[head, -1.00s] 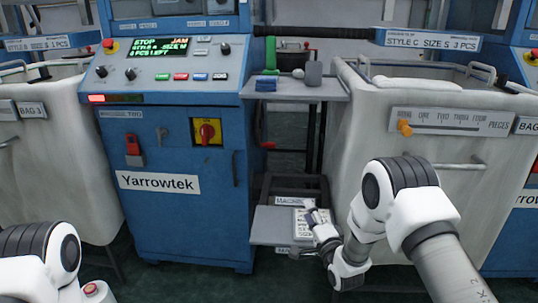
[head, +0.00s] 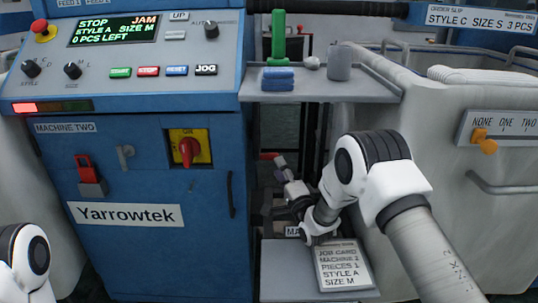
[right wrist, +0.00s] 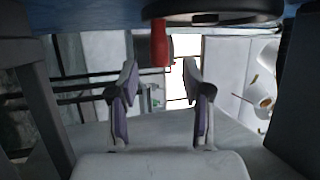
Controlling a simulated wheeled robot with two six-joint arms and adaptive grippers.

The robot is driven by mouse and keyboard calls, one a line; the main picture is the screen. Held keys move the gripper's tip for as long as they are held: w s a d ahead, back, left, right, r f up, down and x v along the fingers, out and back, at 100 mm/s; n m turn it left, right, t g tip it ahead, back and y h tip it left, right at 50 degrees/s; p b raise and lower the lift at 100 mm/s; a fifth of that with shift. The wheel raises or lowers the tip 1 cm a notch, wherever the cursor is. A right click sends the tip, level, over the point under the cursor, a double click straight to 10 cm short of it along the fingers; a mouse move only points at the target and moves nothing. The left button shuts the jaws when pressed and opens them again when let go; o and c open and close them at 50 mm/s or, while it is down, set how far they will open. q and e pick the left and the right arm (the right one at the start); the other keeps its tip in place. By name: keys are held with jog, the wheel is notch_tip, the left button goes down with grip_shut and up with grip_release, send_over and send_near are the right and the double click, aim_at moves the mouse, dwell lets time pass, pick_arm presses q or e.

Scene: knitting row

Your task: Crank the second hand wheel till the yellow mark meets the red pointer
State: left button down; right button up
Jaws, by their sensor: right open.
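A dark hand wheel (right wrist: 215,14) shows edge-on at the top of the right wrist view, with a red handle (right wrist: 160,45) hanging from it. In the head view only a bit of the red handle (head: 269,156) shows at the right side of the blue Machine Two cabinet (head: 150,235). My right gripper (head: 281,161) is beside that cabinet, close to the handle. In the right wrist view its fingers (right wrist: 162,82) are apart and empty, with the handle in line with the gap beyond. The yellow mark and red pointer cannot be made out. My left gripper is out of view.
A low shelf (head: 285,285) with a job card (head: 342,265) is below. A white bin (head: 430,130) stands right. The panel display (head: 112,30) reads STOP, JAM.

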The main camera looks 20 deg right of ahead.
aim_at(273, 157)
jog(key=x, duration=0.2)
jog(key=b+x, duration=0.1)
jog(key=x, duration=0.2)
jog(key=shift+f, duration=0.25)
jog(key=shift+w+r+b, duration=0.3)
jog(key=shift+w, duration=0.15)
grip_shut()
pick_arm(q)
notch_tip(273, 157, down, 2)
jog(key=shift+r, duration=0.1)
pick_arm(e)
jog(key=shift+a, duration=0.1)
